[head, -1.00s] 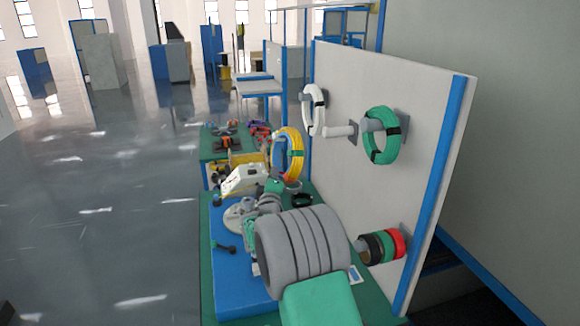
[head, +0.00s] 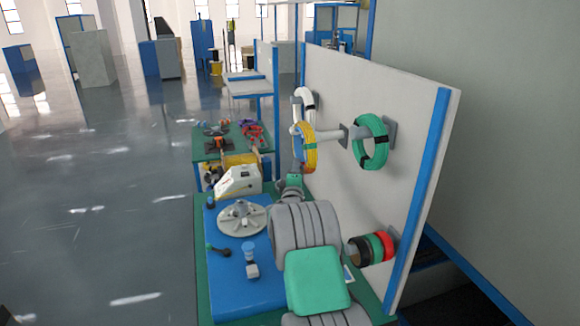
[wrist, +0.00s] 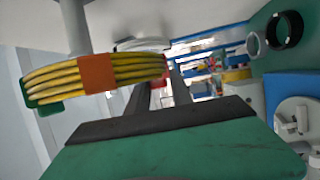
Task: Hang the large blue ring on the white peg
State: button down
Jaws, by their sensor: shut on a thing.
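I see no plainly blue large ring; the held ring (head: 310,158) is a yellow coil with some blue on its inner left side in the head view. In the wrist view the yellow coil (wrist: 60,82) has an orange band and a green band. My gripper (wrist: 160,84) is shut on its edge. The white peg (head: 330,134) sticks out leftward from the pale board.
A white ring (head: 308,101) hangs on a peg behind, and a green ring (head: 370,142) hangs to the right. Black, green and red rings (head: 374,248) sit on a lower peg. The blue-topped bench (head: 225,285) holds a round grey fixture (head: 242,220) and a white machine (head: 239,181).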

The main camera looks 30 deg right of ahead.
jog(key=s+d+f+p, duration=0.1)
jog(key=s+d+p, duration=0.1)
jog(key=d, duration=0.6)
jog(key=shift+s+d, duration=0.2)
jog(key=shift+d, duration=0.05)
dwell(0.5)
